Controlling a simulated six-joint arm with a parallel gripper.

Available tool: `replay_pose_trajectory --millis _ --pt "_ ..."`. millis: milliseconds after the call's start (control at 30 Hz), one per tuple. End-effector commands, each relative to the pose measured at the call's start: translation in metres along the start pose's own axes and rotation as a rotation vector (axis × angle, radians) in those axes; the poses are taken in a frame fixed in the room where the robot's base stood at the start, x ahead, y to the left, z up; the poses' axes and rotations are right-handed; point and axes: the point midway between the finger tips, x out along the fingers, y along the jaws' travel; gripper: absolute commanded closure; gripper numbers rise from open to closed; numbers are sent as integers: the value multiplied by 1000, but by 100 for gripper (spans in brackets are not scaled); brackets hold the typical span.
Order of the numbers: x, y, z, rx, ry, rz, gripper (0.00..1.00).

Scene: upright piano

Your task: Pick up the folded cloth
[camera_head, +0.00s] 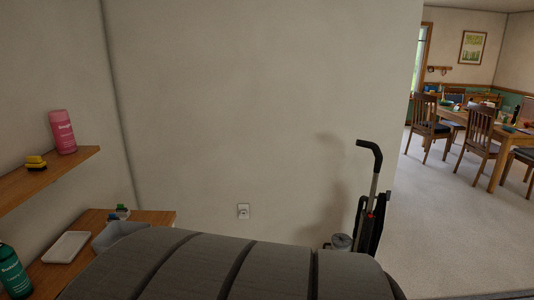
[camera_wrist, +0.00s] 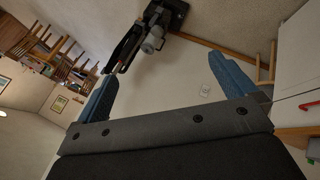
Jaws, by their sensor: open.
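I cannot make out a folded cloth in either view. My gripper (camera_wrist: 163,67) shows in the wrist view with its two blue fingers spread wide apart. It is open and nothing is between the fingers; the pale wall lies beyond them. My gripper does not show in the head view, so its place relative to the shelves cannot be told.
Head view: a wooden shelf (camera_head: 50,177) holds a pink bottle (camera_head: 63,132) and yellow-black sponge (camera_head: 36,162). Below are a white tray (camera_head: 66,247), grey bin (camera_head: 118,235) and green bottle (camera_head: 13,272). A vacuum cleaner (camera_head: 371,215) stands right. A grey banded form fills the bottom.

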Motion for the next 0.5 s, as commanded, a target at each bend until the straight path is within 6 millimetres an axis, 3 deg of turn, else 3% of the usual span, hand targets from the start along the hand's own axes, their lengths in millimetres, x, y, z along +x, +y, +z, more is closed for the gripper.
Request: replay_pose_trajectory --millis 67,167,400,500 --pt "0 0 0 0 1 0 0" --pt "0 0 0 0 1 0 14" --pt "0 0 -1 -1 1 -1 14" --pt "2 0 -13 -14 2 -8 14"
